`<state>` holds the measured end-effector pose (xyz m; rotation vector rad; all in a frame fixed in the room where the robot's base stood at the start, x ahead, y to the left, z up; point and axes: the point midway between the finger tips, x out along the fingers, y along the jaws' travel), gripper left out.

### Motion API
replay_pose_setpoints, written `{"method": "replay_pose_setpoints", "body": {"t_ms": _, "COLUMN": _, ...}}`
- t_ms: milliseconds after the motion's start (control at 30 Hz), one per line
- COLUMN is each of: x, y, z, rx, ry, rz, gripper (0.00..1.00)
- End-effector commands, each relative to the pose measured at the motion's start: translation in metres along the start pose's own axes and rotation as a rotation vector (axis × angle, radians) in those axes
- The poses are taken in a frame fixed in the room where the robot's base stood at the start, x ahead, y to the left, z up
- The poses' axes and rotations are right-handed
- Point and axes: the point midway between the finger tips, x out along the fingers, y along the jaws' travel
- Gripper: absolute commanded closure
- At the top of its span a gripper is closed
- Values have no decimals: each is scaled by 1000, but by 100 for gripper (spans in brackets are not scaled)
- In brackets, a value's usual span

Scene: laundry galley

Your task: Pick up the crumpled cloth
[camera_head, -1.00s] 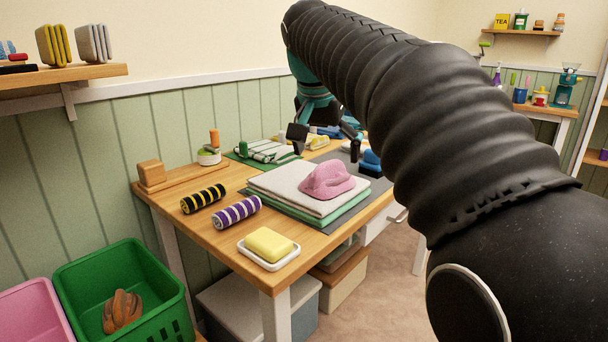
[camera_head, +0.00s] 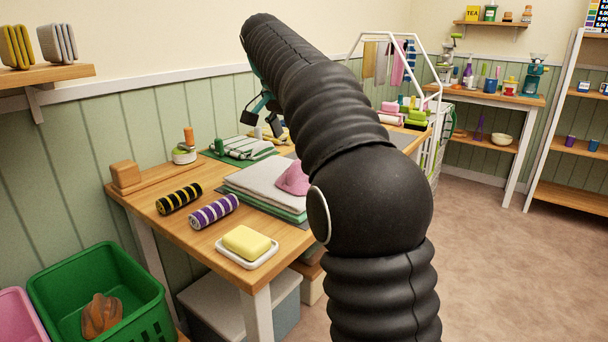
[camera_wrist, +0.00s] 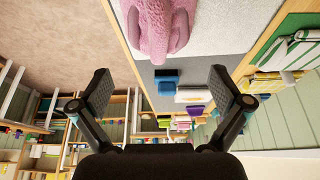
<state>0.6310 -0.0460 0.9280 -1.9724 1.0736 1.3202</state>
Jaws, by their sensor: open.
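A pink crumpled cloth (camera_head: 293,179) lies on a stack of folded white and green towels (camera_head: 252,187) on the wooden table; my arm hides its right part in the head view. In the wrist view the pink cloth (camera_wrist: 155,28) is at the top edge, beyond the fingertips and cut off by the frame. My gripper (camera_wrist: 160,90) is open with nothing between its fingers. In the head view my gripper (camera_head: 263,121) is above the table, behind the towel stack and apart from the cloth.
A brown crumpled item (camera_head: 101,315) lies in a green basket (camera_head: 145,301). Black-yellow (camera_head: 179,199) and purple-white (camera_head: 214,211) rolls and a soap dish (camera_head: 247,259) are on the table's near part. A wooden block (camera_head: 125,174) and striped cloth (camera_head: 243,146) are farther back.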

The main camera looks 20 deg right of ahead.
Motion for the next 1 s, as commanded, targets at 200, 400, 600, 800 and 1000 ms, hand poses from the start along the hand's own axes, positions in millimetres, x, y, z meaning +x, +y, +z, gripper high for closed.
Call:
{"method": "replay_pose_setpoints", "body": {"t_ms": 200, "x": 24, "y": 1, "z": 0, "rx": 1, "ry": 0, "rz": 0, "gripper": 0}}
{"method": "replay_pose_setpoints", "body": {"t_ms": 400, "x": 37, "y": 1, "z": 2, "rx": 0, "ry": -1, "rz": 1, "gripper": 0}}
{"method": "replay_pose_setpoints", "body": {"t_ms": 600, "x": 66, "y": 2, "z": 5, "rx": 0, "ry": -1, "rz": 1, "gripper": 0}}
{"method": "replay_pose_setpoints", "body": {"t_ms": 800, "x": 79, "y": 1, "z": 4, "rx": 0, "ry": 1, "rz": -1, "gripper": 0}}
{"method": "replay_pose_setpoints", "body": {"t_ms": 1000, "x": 80, "y": 1, "z": 4, "rx": 0, "ry": 1, "rz": -1, "gripper": 0}}
